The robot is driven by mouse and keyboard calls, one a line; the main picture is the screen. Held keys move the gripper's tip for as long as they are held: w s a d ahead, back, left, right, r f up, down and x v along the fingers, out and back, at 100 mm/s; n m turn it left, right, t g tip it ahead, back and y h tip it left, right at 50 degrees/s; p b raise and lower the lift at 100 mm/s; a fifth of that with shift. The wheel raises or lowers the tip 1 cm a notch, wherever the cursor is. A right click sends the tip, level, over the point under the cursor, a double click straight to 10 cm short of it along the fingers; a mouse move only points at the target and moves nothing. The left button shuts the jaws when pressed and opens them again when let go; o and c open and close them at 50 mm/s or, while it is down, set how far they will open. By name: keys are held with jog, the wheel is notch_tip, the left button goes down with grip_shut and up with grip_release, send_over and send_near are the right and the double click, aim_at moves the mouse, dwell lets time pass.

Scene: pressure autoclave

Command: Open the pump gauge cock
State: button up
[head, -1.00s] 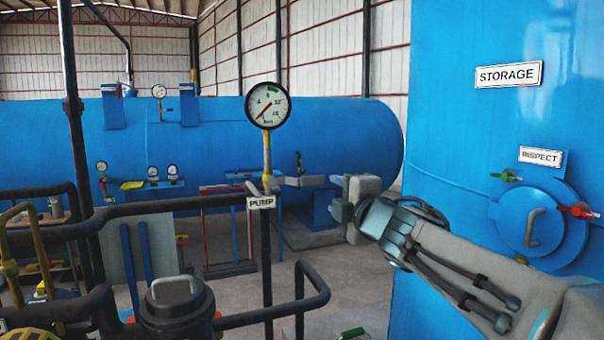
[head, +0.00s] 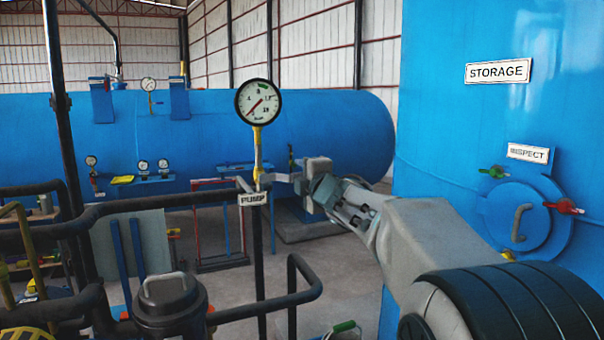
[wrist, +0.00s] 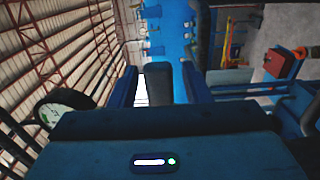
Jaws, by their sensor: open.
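The pump gauge (head: 258,102) is a round white dial with a black rim, on a yellow stem (head: 257,142) above a dark pipe. The white PUMP label (head: 253,199) hangs just below the stem. The cock is at the foot of the stem; it is small, and its handle cannot be clearly told from my fingers there. My gripper (head: 270,178) is open, with its fingers pointing left close beside the stem's foot. Contact cannot be told. In the wrist view the gauge (wrist: 65,106) is at the left, and a dark grey block shows between the fingers.
The blue storage tank (head: 450,120) stands at the right, with an inspection hatch (head: 522,224). Black pipes (head: 120,208) run across the left and below the gauge. A dark lidded canister (head: 170,303) is at the lower left. A long blue vessel (head: 330,130) lies behind.

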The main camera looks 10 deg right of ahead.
jog(key=shift+w, duration=0.4)
